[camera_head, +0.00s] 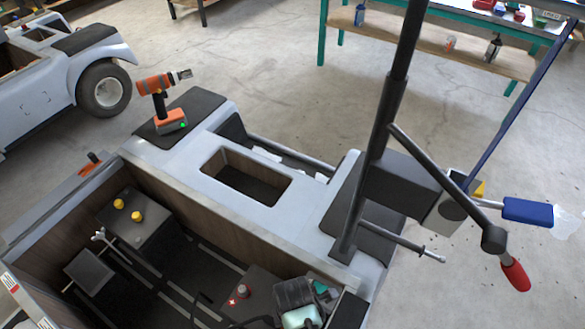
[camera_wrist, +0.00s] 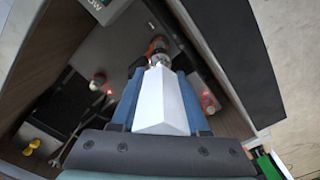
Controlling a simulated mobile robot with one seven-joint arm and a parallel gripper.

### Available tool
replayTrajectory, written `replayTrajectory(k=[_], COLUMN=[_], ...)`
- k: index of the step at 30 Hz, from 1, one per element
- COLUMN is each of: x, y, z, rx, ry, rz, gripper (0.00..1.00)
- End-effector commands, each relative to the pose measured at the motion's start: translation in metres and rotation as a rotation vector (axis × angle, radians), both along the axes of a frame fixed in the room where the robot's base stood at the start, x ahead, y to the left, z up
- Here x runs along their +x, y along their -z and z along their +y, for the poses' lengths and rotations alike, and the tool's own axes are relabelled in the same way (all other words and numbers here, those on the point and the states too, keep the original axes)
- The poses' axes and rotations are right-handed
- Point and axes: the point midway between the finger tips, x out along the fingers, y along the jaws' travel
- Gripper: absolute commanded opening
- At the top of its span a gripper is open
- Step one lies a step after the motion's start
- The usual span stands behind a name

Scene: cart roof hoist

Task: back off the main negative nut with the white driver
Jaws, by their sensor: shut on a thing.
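My gripper (camera_wrist: 160,98) is shut on the white driver (camera_wrist: 161,108), which lies between its two blue fingers and points down into the cart's bay. A grey collar and an orange part (camera_wrist: 157,46) show just beyond the driver's tip; I cannot tell whether they touch it or belong to it. The main negative nut cannot be made out and may be hidden behind the driver. The driver is hidden there.
The open bay has wooden walls (camera_head: 170,179) close around my gripper. Two yellow caps (camera_head: 127,210) sit on another dark block to the left. A dark hoist post (camera_head: 380,130) with blue and red handles rises at right.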

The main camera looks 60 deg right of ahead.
Motion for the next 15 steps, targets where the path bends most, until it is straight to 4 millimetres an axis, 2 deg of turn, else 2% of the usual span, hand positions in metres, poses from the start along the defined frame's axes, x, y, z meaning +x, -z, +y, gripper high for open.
replayTrajectory(k=[10,15], x=[0.000,0.000], y=[-0.003,0.015], z=[0.000,0.000], rx=[0.000,0.000], ry=[0.000,0.001], rz=[0.001,0.000], gripper=[0.00,0.00])
